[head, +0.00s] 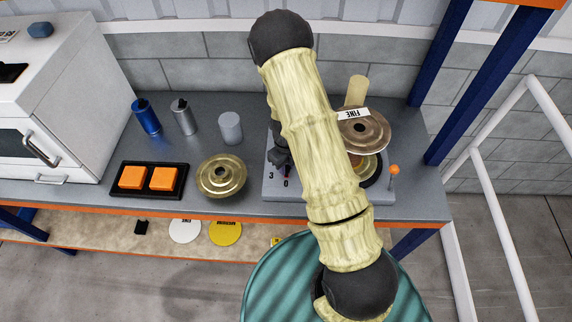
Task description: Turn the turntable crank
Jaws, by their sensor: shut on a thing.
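The turntable unit (300,190) is a grey base on the bench, largely hidden behind my own pale arm. Its left part has a dial marked 3 and 0 with a small red mark. My gripper (281,161) shows only in part as dark grey pieces over this dial, left of the arm. It is shut on the crank there; the crank itself and the fingertips are mostly hidden. To the right of the arm, a brown spool (362,132) with a FINE label sits raised above a brass disc. A small lever with an orange knob (393,170) stands at the unit's right edge.
A white machine (50,90) is farther left. Blue posts and a white rail (510,250) bound the right side. A teal drum stands in front.

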